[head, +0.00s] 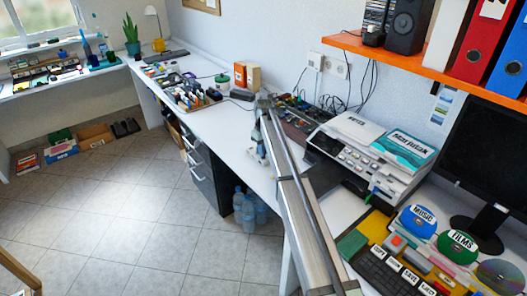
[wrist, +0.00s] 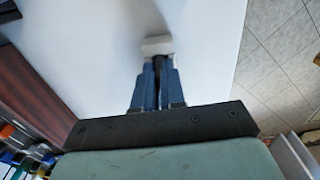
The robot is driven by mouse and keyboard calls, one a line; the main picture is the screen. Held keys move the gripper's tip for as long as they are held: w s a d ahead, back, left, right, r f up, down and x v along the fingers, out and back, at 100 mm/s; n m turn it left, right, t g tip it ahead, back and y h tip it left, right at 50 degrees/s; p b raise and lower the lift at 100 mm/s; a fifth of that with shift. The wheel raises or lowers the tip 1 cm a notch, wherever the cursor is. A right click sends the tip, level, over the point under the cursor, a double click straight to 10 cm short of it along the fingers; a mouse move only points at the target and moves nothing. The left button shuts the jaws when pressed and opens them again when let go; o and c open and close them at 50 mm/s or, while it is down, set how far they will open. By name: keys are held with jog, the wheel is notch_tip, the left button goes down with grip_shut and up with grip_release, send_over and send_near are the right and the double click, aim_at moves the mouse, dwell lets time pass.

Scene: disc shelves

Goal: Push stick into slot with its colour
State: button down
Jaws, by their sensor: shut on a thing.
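My gripper (wrist: 157,68) is shut on a small pale grey-white block (wrist: 157,45), which I take to be the stick. It sticks out crosswise beyond the fingertips, over the white desk top, with a soft shadow beyond it. I cannot tell whether it touches the desk. In the head view my gripper (head: 262,158) points down near the desk's front edge, and the stick is too small to make out there. I cannot make out a slot of the stick's colour in either view.
A dark brown board (head: 298,122) with coloured pieces lies beside the arm; it also shows in the wrist view (wrist: 30,85). A tray of small items (head: 190,92) lies farther left. The desk's front edge is close.

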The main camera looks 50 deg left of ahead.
jog(key=c, duration=1.2)
grip_release()
jog(key=shift+f, duration=0.6)
jog(key=shift+r, duration=0.1)
notch_tip(320, 180, up, 12)
jog(key=shift+r, duration=0.15)
